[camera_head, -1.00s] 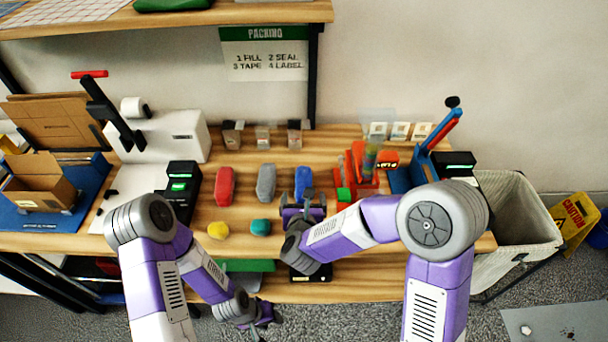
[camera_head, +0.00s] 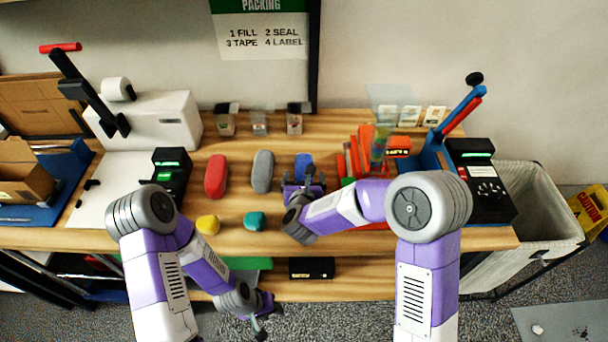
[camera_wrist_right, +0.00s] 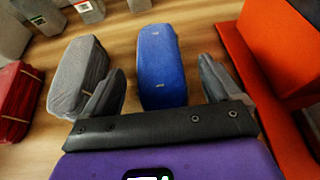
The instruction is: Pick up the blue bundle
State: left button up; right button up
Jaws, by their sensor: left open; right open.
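The blue bundle (camera_head: 303,165) lies on the wooden table, right of the grey bundle (camera_head: 262,171); in the head view my right gripper hides its near part. My right gripper (camera_wrist_right: 163,82) is open and empty, with one finger on each side of the bundle's line. The grey bundle also shows beside the left finger in the wrist view (camera_wrist_right: 78,75). My left gripper (camera_head: 264,318) is open, low in front of the table.
A red bundle (camera_head: 216,176), a yellow lump (camera_head: 208,224) and a teal lump (camera_head: 254,221) lie to the left. An orange-red holder (camera_head: 359,152) stands close on the right. Small containers (camera_head: 259,124) stand behind. A white bin (camera_head: 528,205) is beyond the table's right end.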

jog(key=shift+x, duration=1.1)
jog(key=c, duration=1.2)
